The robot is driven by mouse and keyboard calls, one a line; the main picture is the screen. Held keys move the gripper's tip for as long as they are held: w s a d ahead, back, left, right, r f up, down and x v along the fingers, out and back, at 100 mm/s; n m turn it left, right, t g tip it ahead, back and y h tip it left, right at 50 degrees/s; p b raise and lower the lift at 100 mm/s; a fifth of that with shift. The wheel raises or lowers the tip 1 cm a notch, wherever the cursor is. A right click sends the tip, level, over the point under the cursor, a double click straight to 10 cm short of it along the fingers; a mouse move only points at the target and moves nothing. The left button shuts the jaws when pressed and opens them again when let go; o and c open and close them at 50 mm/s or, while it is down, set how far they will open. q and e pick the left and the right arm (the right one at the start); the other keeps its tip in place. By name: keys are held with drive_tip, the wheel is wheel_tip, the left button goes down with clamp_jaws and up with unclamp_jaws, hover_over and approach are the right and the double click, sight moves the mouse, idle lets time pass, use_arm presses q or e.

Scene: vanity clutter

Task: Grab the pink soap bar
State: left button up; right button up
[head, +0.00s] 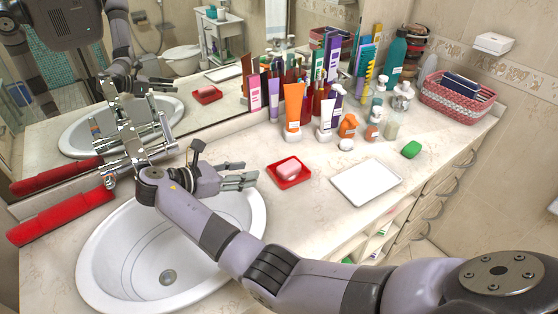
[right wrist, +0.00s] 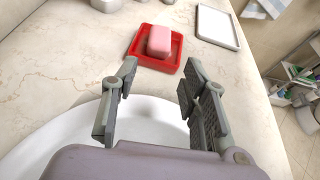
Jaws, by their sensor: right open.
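The pink soap bar (head: 289,168) lies in a small red dish (head: 275,181) on the counter, right of the sink. My right gripper (head: 248,175) is above the sink's back right part, open and empty, to the left of the dish and apart from it. In the right wrist view, the pink soap (right wrist: 160,40) and red dish (right wrist: 142,59) are ahead of the open right gripper (right wrist: 160,78), beyond its fingertips and roughly in line with the gap. My left gripper is not seen directly.
The sink (head: 130,270) and chrome faucet (head: 135,140) are at the left, with a long red object (head: 60,215). A white tray (head: 366,182) lies right of the dish. Bottles, including an orange tube (head: 293,108), crowd behind. A green bar (head: 411,149) and basket (head: 457,98) are further right.

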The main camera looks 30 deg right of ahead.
drive_tip(key=a, duration=0.1)
drive_tip(key=p, duration=0.2)
approach(289, 164)
drive_tip(key=p+x, duration=0.1)
drive_tip(key=x, duration=0.2)
drive_tip(key=shift+s+d+f, duration=0.1)
drive_tip(key=shift+f, duration=0.05)
drive_tip(key=shift+d+f, duration=0.1)
drive_tip(key=shift+d, duration=0.35)
drive_tip(key=p+x, duration=0.2)
drive_tip(key=x, duration=0.2)
drive_tip(key=shift+d, duration=0.3)
drive_tip(key=shift+d+f, duration=0.1)
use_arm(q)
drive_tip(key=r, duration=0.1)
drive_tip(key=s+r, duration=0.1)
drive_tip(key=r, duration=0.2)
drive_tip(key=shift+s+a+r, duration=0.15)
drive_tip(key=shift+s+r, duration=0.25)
